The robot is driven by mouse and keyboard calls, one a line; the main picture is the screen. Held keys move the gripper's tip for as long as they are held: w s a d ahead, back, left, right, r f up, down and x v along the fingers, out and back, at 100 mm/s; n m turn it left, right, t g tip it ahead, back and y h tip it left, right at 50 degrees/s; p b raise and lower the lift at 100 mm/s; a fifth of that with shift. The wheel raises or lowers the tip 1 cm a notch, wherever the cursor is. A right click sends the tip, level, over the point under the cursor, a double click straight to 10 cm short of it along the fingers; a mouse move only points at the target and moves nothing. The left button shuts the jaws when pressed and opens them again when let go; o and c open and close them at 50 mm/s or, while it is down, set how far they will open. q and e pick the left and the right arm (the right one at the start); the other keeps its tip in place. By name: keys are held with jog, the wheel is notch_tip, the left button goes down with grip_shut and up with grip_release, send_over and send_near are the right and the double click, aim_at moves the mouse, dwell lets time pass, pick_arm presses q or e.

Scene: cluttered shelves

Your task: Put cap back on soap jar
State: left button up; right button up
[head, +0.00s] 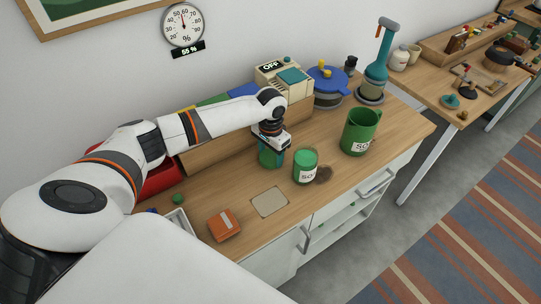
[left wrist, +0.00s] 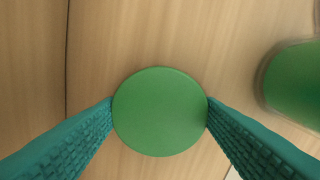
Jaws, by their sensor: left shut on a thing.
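The soap jar (head: 305,170), a clear jar with green inside and a white label reading "SO", stands upright on the wooden counter. My left gripper (head: 271,157) is just left of it, pointing down, with its teal fingers on a round green cap. In the left wrist view the flat green cap (left wrist: 160,112) sits between the two fingertips (left wrist: 160,110), which touch its sides. The soap jar (left wrist: 297,88) shows partly at the right edge there, apart from the cap. The cap's underside is hidden. My right gripper is not in view.
A large green jug (head: 359,132), also labelled "SO", stands right of the jar. A beige square (head: 269,202) and an orange box (head: 224,225) lie in front. A blue-lidded pot (head: 328,86) stands behind.

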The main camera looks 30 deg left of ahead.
aim_at(271, 156)
pick_arm(q)
notch_tip(271, 156, up, 10)
jog(key=b, duration=0.1)
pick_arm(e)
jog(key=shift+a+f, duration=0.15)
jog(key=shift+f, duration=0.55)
